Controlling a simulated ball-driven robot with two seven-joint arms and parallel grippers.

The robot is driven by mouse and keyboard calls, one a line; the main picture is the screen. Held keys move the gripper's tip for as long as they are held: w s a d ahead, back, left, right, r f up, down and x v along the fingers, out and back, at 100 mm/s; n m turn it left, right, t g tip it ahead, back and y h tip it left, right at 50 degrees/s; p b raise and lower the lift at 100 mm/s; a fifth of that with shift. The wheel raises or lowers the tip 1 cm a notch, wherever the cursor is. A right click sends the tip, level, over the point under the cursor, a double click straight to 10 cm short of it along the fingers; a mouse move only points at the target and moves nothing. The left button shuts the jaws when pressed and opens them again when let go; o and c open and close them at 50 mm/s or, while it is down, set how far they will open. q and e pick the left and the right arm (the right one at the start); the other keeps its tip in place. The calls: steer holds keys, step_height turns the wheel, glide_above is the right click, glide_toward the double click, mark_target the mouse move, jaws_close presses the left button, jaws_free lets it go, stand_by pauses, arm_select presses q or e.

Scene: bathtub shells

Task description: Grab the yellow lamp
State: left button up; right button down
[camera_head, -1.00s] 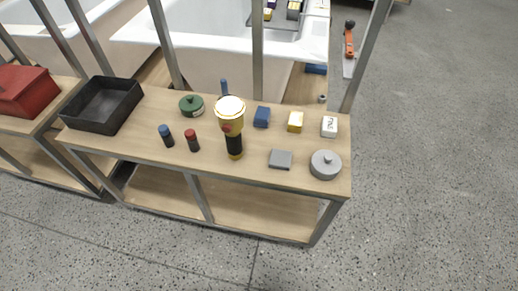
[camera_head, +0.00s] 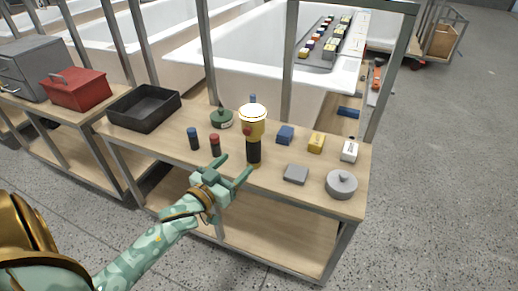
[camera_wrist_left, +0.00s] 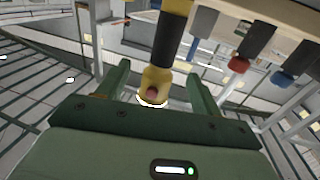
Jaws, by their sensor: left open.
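The yellow lamp (camera_head: 254,127) stands upright on the wooden table, with a yellow head, a red button and a black grip. My left gripper (camera_head: 233,169) is open, at the table's front edge, just in front of and left of the lamp's lower part. In the left wrist view the lamp (camera_wrist_left: 166,50) shows upside down, between and beyond the two fingers of the gripper (camera_wrist_left: 157,88). I cannot tell whether a finger touches it. My right gripper is not in view.
A blue cylinder (camera_head: 193,139) and a red-topped cylinder (camera_head: 215,146) stand left of the lamp. A green round container (camera_head: 221,119) is behind. A black tray (camera_head: 144,108) is far left.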

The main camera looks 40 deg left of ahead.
mark_target(249, 147)
arm_select(q)
steer(key=w, duration=0.2)
steer(key=w+b, duration=0.1)
steer(key=w, duration=0.2)
steer(key=shift+w+a+f, duration=0.15)
steer(key=shift+w, duration=0.1)
steer(key=w+b, duration=0.1)
steer(key=w, duration=0.1)
steer(key=w+a+b, duration=0.1)
steer(key=w+b, duration=0.1)
steer(key=shift+w, duration=0.65)
steer(key=shift+r, duration=0.35)
steer(key=c, duration=1.2)
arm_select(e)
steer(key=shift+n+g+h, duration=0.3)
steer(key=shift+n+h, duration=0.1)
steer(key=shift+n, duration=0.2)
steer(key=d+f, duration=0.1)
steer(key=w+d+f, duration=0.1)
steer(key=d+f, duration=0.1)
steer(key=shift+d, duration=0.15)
